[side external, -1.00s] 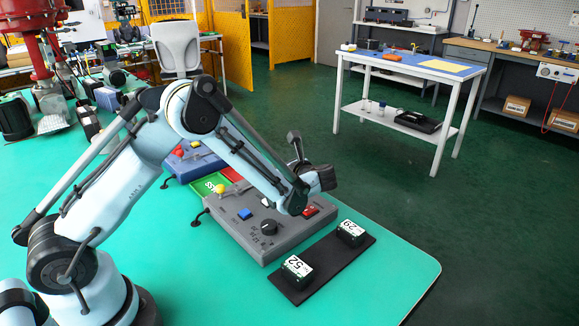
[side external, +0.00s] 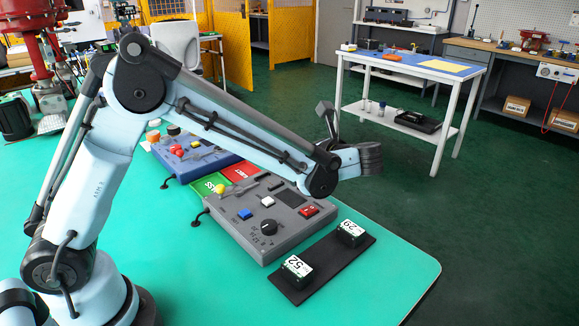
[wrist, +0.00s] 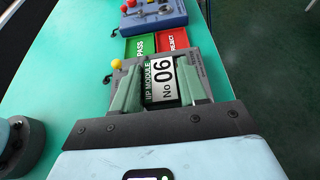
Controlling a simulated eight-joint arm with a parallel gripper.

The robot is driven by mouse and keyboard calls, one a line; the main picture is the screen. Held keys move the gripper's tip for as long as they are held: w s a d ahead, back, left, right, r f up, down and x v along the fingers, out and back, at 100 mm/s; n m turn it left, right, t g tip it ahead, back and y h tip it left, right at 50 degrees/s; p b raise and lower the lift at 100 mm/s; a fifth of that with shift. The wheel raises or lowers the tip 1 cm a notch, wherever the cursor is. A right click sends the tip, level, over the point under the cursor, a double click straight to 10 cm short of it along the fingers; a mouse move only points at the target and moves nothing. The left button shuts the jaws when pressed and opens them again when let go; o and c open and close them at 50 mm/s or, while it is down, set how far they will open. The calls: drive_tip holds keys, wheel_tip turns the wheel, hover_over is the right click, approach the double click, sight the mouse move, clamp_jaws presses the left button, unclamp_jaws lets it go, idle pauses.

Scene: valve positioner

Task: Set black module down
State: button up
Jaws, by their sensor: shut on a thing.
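In the wrist view my gripper (wrist: 160,84) is shut on a module (wrist: 161,81) with a white label reading "No 06" and the words I/P MODULE. The module sits between the two green fingers, above the grey panel (wrist: 205,70). In the side view the fingers and held module are hidden by my arm. Two black modules with white labels, 52 (side external: 296,271) and 29 (side external: 350,233), stand upright on a black strip (side external: 322,268) at the table's front right. A green PASS area (wrist: 140,46) and a red REJECT area (wrist: 172,40) lie beyond the panel.
The grey panel, also in the side view (side external: 235,232), carries a knob, buttons and a yellow ball. A blue panel (side external: 183,165) stands behind it. The green table (side external: 190,290) is clear in front, and its right edge lies just past the strip.

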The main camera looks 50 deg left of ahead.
sight(327, 258)
drive_tip(key=s+d+f+m+t, duration=0.1)
drive_tip(key=d+f, duration=0.2)
drive_tip(key=d, duration=0.1)
drive_tip(key=d+f+m+t, duration=0.2)
drive_tip(key=d+f, duration=0.1)
drive_tip(key=d, duration=0.2)
drive_tip(key=s+d+f+m+t, duration=0.1)
drive_tip(key=d+f+t, duration=0.1)
drive_tip(key=d, duration=0.3)
drive_tip(key=shift+s+d+f+m+h, duration=0.1)
drive_tip(key=shift+s+f+m+h, duration=0.25)
drive_tip(key=shift+f, duration=2.45)
drive_tip(key=o, duration=1.1)
drive_tip(key=shift+f, duration=0.1)
